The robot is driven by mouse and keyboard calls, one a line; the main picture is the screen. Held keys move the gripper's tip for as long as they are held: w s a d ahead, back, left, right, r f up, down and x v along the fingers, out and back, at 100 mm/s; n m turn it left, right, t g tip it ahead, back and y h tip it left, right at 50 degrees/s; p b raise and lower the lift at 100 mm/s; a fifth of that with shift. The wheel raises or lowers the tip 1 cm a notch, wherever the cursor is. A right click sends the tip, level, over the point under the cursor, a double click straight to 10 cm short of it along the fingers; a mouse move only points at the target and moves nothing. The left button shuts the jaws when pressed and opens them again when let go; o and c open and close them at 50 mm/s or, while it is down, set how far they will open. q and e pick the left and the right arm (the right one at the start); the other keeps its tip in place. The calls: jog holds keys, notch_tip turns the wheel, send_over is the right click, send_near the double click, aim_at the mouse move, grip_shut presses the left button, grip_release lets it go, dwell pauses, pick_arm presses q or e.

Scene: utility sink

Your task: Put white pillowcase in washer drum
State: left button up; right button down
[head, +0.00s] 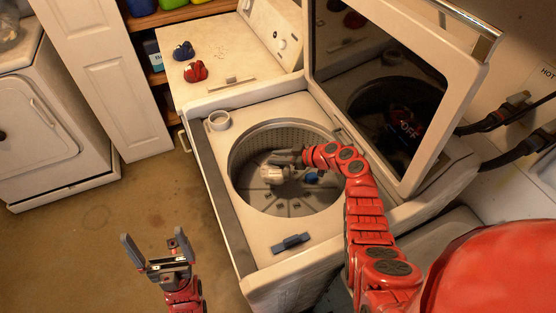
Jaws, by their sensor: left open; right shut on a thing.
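The washer (262,232) stands open in the middle of the head view, its dark-windowed lid (385,75) raised. My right gripper (284,158) reaches from the right into the drum (248,150). It is shut at a small pale bundle (271,174), which looks like the white pillowcase, low inside the drum opening. The fingertips are small here and the exact grip is hard to see. A small blue item (312,177) shows in the drum beside my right wrist. My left gripper (158,246) is open and empty over the floor, left of the washer.
A second white appliance (240,50) behind carries a blue bundle (183,51) and a red bundle (196,71). A blue piece (290,242) lies on the washer's front rim. Hoses (505,120) run at the right. Floor at the left is clear.

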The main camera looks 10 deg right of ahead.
jog(key=shift+f, duration=1.1)
jog(key=shift+f+b, duration=0.65)
jog(key=shift+b, duration=0.35)
jog(key=shift+s, duration=0.1)
jog(key=c, duration=0.6)
grip_release()
jog(key=shift+f, duration=0.1)
jog(key=shift+c, duration=0.2)
jog(key=shift+s, duration=0.1)
